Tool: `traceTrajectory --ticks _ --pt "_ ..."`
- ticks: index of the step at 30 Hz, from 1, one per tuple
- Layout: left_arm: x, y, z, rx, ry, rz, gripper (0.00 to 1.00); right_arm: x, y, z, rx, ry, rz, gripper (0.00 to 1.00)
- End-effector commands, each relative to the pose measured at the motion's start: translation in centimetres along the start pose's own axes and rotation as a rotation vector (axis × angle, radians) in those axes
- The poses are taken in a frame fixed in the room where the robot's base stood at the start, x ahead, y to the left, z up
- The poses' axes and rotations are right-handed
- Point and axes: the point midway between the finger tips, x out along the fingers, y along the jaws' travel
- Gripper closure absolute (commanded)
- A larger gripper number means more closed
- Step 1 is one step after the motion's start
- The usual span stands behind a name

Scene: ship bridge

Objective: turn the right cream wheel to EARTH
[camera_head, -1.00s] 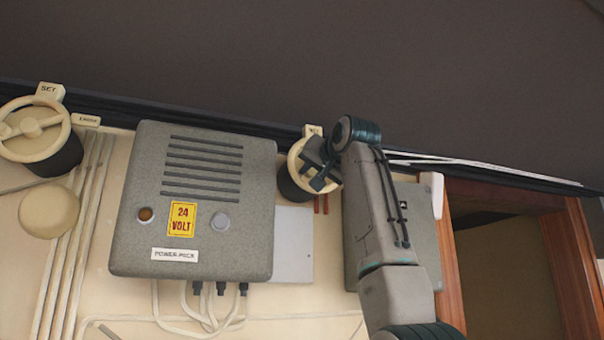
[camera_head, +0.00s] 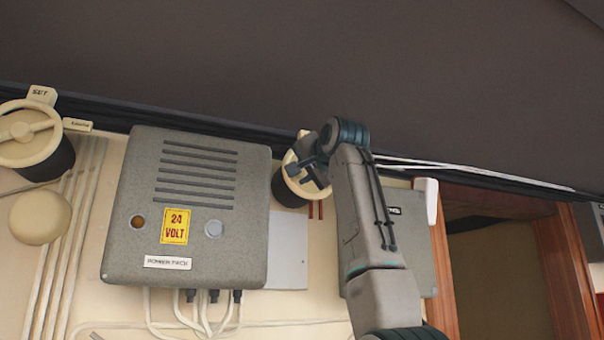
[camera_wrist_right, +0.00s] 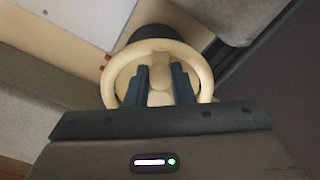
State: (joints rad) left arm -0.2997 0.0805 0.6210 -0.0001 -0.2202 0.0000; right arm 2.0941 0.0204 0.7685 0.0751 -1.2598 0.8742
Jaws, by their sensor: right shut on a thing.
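The right cream wheel (camera_head: 291,179) is on the wall just right of the grey power box, largely covered by my right gripper (camera_head: 303,168). In the right wrist view the wheel (camera_wrist_right: 206,78) shows as a cream ring with a crossbar, on a dark round base. My right gripper's two dark fingers (camera_wrist_right: 160,85) lie inside the ring, one on each side of the crossbar, and are shut on it. The label above this wheel is mostly hidden, so EARTH cannot be read. My left gripper is not in view.
A second cream wheel (camera_head: 28,134) with label tags is at the far left. The grey power box (camera_head: 190,225) stands out between the wheels, with cables below. A smaller grey box (camera_head: 415,250) and a wooden doorway (camera_head: 455,270) are to the right.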

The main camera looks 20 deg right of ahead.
Motion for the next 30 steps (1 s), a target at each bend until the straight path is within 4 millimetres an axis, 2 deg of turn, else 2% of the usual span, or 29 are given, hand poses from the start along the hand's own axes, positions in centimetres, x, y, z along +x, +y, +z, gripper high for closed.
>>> traceTrajectory --ticks 6,7,10,20,26,30 --pt "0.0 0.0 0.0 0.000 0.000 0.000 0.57 -0.1 -0.1 -0.1 0.001 0.002 -0.002 1.00" --pt "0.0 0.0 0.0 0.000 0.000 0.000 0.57 -0.1 -0.1 -0.1 0.001 0.002 -0.002 0.75" --pt "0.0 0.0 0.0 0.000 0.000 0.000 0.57 -0.1 -0.1 -0.1 0.000 0.002 -0.002 0.57" --pt "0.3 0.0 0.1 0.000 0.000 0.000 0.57 -0.3 0.1 0.0 0.000 0.002 -0.001 0.57" --pt "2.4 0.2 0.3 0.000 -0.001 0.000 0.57 -2.8 0.4 0.2 0.000 0.004 -0.004 0.57" --pt "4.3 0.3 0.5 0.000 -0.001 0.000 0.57 -5.7 0.5 0.2 0.000 0.005 -0.004 0.57"
